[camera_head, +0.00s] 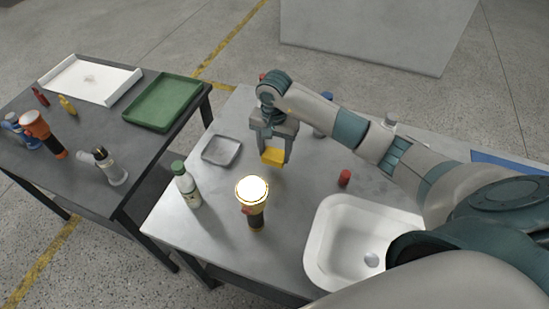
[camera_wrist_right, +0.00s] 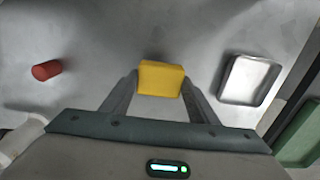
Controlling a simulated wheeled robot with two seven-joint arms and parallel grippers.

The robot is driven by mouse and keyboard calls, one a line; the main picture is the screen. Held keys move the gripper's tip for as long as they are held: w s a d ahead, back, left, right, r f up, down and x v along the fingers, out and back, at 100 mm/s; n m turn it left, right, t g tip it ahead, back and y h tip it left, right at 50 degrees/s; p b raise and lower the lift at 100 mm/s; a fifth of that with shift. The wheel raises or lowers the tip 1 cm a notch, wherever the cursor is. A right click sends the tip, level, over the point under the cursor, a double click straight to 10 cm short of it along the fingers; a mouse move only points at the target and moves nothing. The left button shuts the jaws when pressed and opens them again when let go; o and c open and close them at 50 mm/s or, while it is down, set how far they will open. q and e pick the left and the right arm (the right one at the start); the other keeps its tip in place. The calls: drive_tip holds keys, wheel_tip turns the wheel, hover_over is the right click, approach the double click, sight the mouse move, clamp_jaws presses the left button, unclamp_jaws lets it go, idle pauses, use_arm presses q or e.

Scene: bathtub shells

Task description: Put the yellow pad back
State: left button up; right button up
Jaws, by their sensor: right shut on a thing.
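The yellow pad (camera_head: 273,157) is a small block held between the fingers of my right gripper (camera_head: 274,148), above the grey metal table. In the right wrist view the pad (camera_wrist_right: 161,78) sits between the two fingertips (camera_wrist_right: 160,84). A small silver tray (camera_head: 221,150) lies on the same table, left of the gripper in the head view. The tray also shows at the right in the right wrist view (camera_wrist_right: 250,80), and it looks empty. My left gripper is not in view.
A lit flashlight (camera_head: 253,200) and a green-capped bottle (camera_head: 186,185) stand near the front. A second table at left holds a green tray (camera_head: 163,102), a white tray (camera_head: 90,80) and several items.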

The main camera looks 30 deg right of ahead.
sight(274, 154)
wheel_tip(274, 154, down, 3)
drive_tip(key=shift+s+f+p, duration=0.1)
drive_tip(key=shift+f+p, duration=0.05)
drive_tip(key=shift+p, duration=0.9)
drive_tip(key=shift+f, duration=0.3)
drive_tip(key=shift+f, duration=0.15)
drive_tip(key=shift+f, duration=0.1)
drive_tip(key=o, duration=0.9)
drive_tip(key=shift+o, duration=0.2)
